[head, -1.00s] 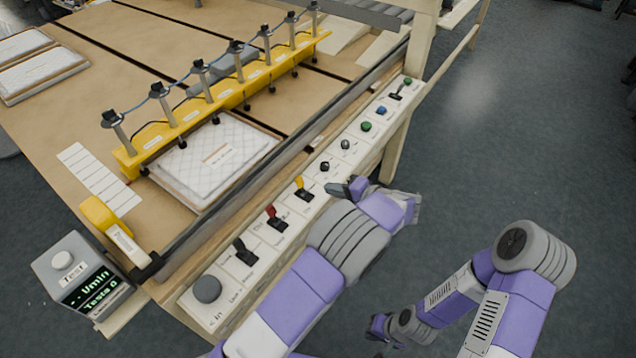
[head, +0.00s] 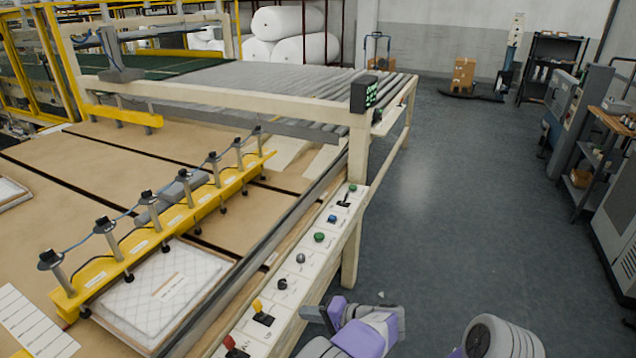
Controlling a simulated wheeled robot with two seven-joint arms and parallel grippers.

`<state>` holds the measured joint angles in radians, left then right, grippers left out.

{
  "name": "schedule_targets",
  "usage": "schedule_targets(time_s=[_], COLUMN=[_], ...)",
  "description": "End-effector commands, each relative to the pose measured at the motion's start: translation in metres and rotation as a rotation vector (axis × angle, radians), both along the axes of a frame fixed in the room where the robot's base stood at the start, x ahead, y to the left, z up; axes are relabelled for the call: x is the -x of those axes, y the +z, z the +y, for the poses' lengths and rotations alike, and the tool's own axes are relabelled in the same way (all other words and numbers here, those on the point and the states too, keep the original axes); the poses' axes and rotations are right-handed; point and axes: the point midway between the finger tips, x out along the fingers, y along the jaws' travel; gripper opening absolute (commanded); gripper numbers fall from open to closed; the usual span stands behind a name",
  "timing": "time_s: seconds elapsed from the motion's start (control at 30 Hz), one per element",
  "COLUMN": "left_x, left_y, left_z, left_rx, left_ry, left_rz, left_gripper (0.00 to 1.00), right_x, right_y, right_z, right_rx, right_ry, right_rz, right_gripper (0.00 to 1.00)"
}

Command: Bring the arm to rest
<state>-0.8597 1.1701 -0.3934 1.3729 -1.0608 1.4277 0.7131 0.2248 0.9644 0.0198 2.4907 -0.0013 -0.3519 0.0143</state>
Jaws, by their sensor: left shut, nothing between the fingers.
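My left gripper (head: 318,312) is at the bottom of the head view, shut and empty, at the right edge of the control panel (head: 311,262). Its purple and grey wrist comes up from the bottom edge. The panel carries a red lever (head: 235,345), a yellow lever (head: 262,310), dark knobs, green and blue buttons and a black lever (head: 346,199). Whether the gripper touches the panel I cannot tell. Part of my right arm (head: 500,338) shows at the bottom right; its gripper is out of the picture.
A yellow bar (head: 170,226) with several posts spans the tan table (head: 75,185), over a white quilted pad (head: 155,288). A roller conveyor (head: 290,82) stands behind. Grey floor (head: 440,200) is open to the right, with machines and shelves (head: 592,150) beyond.

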Motion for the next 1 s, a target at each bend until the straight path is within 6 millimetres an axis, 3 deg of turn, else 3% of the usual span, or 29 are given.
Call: schedule_targets(time_s=[0.13, 0.23, 0.4, 0.5, 0.6, 0.7, 0.83, 1.0], left_x=[0.008, 0.029, 0.104, 0.152, 0.191, 0.222, 0.245, 0.260], left_y=[-0.043, -0.100, -0.202, -0.239, -0.260, -0.268, -0.267, -0.261], left_z=[0.023, 0.048, 0.073, 0.070, 0.061, 0.053, 0.052, 0.061], left_rx=[0.081, 0.219, 0.602, 0.852, 1.089, 1.293, 1.466, 1.544], left_ry=[0.016, 0.038, 0.114, 0.173, 0.244, 0.325, 0.430, 0.520], left_rz=[0.130, 0.294, 0.566, 0.637, 0.634, 0.565, 0.414, 0.245], left_gripper=[0.00, 0.00, 0.00, 0.00, 0.00, 0.00, 0.00, 0.00], right_x=[0.000, 0.000, 0.000, 0.000, 0.000, 0.000, 0.000, 0.000], right_y=[0.000, 0.000, 0.000, 0.000, 0.000, 0.000, 0.000, 0.000], right_z=[0.000, 0.000, 0.000, 0.000, 0.000, 0.000, 0.000, 0.000], right_rx=[0.000, 0.000, 0.000, 0.000, 0.000, 0.000, 0.000, 0.000], right_ry=[0.000, 0.000, 0.000, 0.000, 0.000, 0.000, 0.000, 0.000], right_rz=[0.000, 0.000, 0.000, 0.000, 0.000, 0.000, 0.000, 0.000], right_gripper=[0.00, 0.00, 0.00, 0.00, 0.00, 0.00, 0.00, 0.00])
